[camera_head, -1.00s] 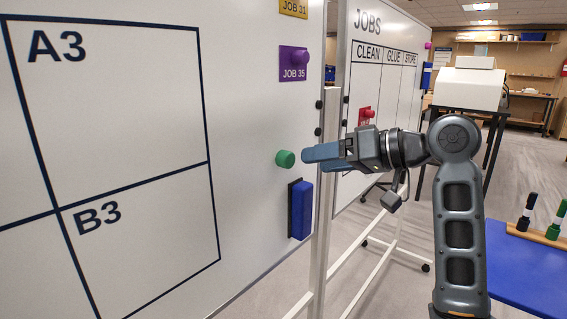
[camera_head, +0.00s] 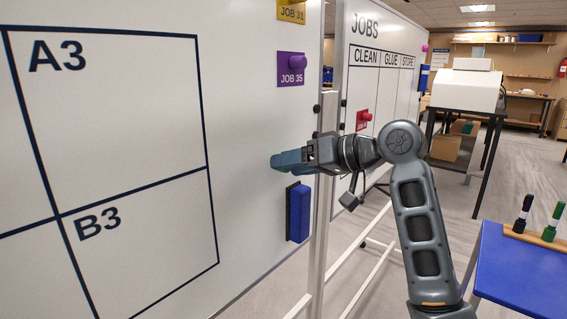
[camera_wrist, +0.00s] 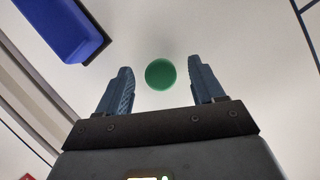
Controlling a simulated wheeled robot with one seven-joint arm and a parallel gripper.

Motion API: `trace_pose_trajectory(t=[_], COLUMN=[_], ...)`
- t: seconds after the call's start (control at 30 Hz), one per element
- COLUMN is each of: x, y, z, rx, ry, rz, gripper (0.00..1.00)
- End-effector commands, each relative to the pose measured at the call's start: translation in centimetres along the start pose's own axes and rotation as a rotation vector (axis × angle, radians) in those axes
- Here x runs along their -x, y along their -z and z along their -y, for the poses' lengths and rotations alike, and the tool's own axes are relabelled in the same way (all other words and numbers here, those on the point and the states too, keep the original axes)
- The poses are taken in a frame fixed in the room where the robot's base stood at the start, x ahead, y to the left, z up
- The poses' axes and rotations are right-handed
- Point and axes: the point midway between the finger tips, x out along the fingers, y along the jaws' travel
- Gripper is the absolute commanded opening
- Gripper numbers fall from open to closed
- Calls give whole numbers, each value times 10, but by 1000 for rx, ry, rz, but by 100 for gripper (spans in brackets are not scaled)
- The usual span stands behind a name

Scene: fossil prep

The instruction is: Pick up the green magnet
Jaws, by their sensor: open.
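The green magnet (camera_wrist: 160,74) is round and sits on the whiteboard (camera_head: 240,125). In the wrist view it lies between and slightly beyond the fingertips of my gripper (camera_wrist: 160,80), with a gap on each side. My gripper is open and empty.
A blue eraser (camera_head: 299,212) is on the board just below my gripper; it also shows in the wrist view (camera_wrist: 75,25). A purple JOB 35 card (camera_head: 291,70) hangs above. The board's frame post (camera_head: 320,230) stands close to my arm. A blue table (camera_head: 520,270) is at right.

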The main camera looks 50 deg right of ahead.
Motion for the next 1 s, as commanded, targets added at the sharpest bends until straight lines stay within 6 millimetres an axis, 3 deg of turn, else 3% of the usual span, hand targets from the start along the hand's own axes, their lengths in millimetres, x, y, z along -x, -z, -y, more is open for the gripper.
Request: trace_pose_trajectory(t=[0.13, 0.73, 1.0], x=[0, 0, 1], y=[0, 0, 0], z=[0, 0, 0], rx=[0, -1, 0], ry=[0, 0, 0], rz=[0, 0, -1], gripper=[67, 9, 8])
